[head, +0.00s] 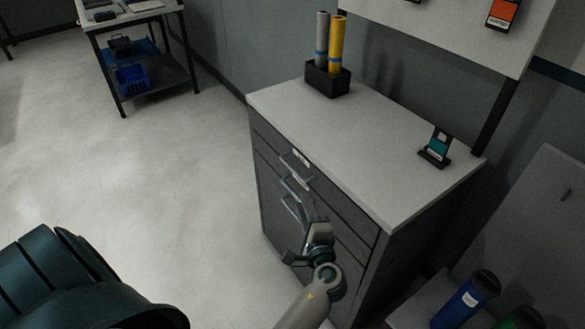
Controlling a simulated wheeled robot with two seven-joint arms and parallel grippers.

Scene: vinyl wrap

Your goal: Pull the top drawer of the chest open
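The dark grey chest (262,200) stands right of centre under a light worktop. Its top drawer (338,197) looks closed, its front flush with the chest, with a small pale label near the middle. Several bar handles (290,182) stick out one below another on the drawer fronts. My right gripper is out of view.
On the worktop stand a black holder (328,82) with grey and yellow rolls, and a small stand with a teal card (437,147). A cart (145,75) is at the back left. Blue and green cylinders (466,299) are at lower right. Floor left of the chest is clear.

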